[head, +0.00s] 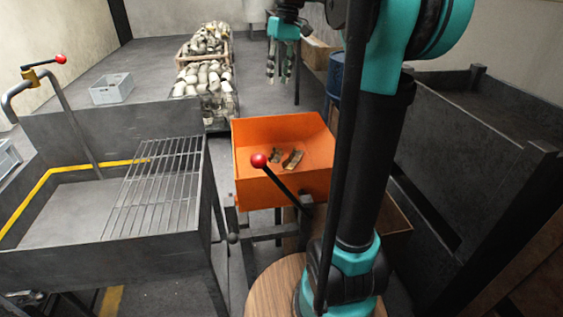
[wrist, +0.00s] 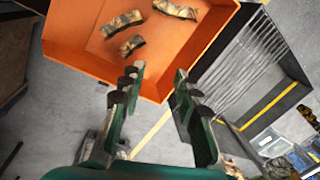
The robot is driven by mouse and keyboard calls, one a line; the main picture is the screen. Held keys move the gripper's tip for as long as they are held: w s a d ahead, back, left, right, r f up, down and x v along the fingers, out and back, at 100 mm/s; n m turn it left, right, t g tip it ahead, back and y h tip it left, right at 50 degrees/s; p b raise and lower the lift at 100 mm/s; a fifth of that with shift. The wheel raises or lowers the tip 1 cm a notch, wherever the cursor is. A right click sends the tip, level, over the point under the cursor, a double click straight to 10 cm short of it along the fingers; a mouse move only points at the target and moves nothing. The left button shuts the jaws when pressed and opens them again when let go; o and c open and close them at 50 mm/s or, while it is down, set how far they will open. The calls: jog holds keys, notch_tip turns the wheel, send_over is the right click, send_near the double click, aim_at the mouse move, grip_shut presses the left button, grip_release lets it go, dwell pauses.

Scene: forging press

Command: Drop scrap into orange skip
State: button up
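The orange skip (head: 255,195) stands in the middle of the head view, open at the top. Pieces of brownish scrap (head: 292,159) lie on its floor. The wrist view shows three scrap pieces (wrist: 122,23) inside the skip (wrist: 190,52), lying apart. My gripper (head: 279,69) hangs above and beyond the skip's far rim in the head view. In the wrist view my gripper (wrist: 159,75) has its two fingers apart with nothing between them. The fingertips overlap the skip's edge in that picture; the height between them cannot be told.
A lever with a red knob (head: 259,160) rises before the skip. A grey bench with a wire grate (head: 155,190) stands left. Crates heaped with pale pieces (head: 205,75) stand behind. A blue drum (head: 335,75) and dark metal bin (head: 450,150) are right.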

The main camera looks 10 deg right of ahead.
notch_tip(320, 180, up, 10)
jog(key=d, duration=0.1)
jog(key=shift+w+d, duration=0.25)
jog(key=shift+f, duration=0.1)
